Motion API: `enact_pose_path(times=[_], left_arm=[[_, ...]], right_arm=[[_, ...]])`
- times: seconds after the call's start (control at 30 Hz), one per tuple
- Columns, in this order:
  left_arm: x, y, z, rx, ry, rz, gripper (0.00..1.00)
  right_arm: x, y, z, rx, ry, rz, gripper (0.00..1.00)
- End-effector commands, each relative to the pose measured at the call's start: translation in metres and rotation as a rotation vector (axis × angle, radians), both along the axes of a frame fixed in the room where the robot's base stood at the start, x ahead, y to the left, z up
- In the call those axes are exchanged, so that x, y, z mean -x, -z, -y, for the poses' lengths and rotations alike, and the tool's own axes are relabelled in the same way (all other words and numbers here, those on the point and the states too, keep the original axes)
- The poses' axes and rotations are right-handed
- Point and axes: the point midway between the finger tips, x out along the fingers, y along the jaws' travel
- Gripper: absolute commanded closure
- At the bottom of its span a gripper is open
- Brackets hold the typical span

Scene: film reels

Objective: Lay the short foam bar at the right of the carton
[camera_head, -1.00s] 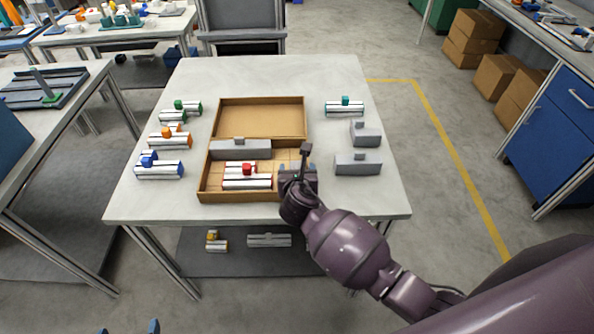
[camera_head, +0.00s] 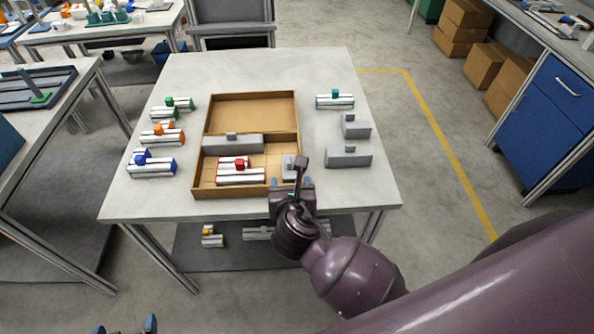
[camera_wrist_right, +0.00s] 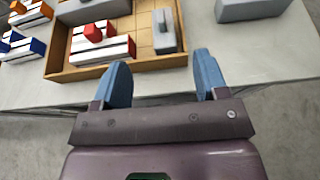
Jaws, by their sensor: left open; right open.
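The open carton (camera_head: 232,192) lies on the grey table with its lid folded back. A short grey foam bar (camera_head: 288,170) lies inside it along the right wall, lengthwise front to back; it also shows in the right wrist view (camera_wrist_right: 164,32). My right gripper (camera_head: 291,184) is at the carton's front right corner, open and empty; in the right wrist view its blue fingers (camera_wrist_right: 162,80) are apart, short of the bar. My left gripper (camera_head: 126,329) is open and empty at the bottom left, far from the table.
In the carton lie a long grey foam bar (camera_head: 232,144) at the back and a white piece with a red knob (camera_head: 240,172). Two grey foam bars (camera_head: 348,157) (camera_head: 356,127) and a teal-knobbed piece (camera_head: 335,101) stand right of it. Several knobbed pieces (camera_head: 152,167) stand left.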

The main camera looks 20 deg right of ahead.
Motion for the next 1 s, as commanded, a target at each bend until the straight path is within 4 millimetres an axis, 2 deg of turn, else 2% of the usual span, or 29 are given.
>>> enact_pose_path(times=[0.23,0.37,0.7,1.0], left_arm=[[-0.003,-0.002,0.0,0.0,0.002,0.005,0.0],[-0.004,-0.002,0.001,0.0,0.002,0.008,0.0],[-0.005,-0.003,0.001,0.0,0.004,0.01,0.0],[-0.003,-0.002,0.0,0.0,0.002,0.006,0.0]], right_arm=[[0.003,0.001,0.001,-0.025,0.007,0.0,0.33],[0.011,0.014,0.007,-0.181,0.05,0.0,0.33],[0.054,0.067,0.041,-1.027,0.384,0.032,0.33],[0.101,0.096,0.081,-1.781,0.802,0.133,0.33]])
